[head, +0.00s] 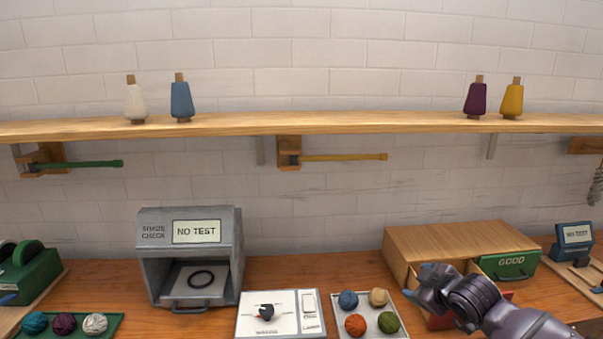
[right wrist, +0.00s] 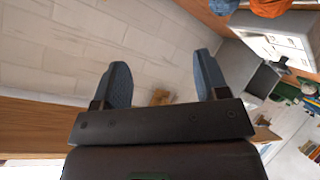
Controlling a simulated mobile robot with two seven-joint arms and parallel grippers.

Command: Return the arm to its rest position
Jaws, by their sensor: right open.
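My right arm comes in from the lower right in the head view, in front of the wooden cabinet (head: 455,240). Its dark wrist end is near the red drawer of that cabinet, and the fingertips are hard to make out there. In the right wrist view my right gripper (right wrist: 162,75) is open, with two dark fingers well apart and nothing between them. My left gripper is not in view.
A tray (head: 337,327) with several yarn balls sits left of my right arm. Left of it are a white device (head: 250,327) and a grey shade check box (head: 150,215). The cabinet's green drawer (head: 510,266) reads GOOD. A shelf (head: 330,123) with cones runs above.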

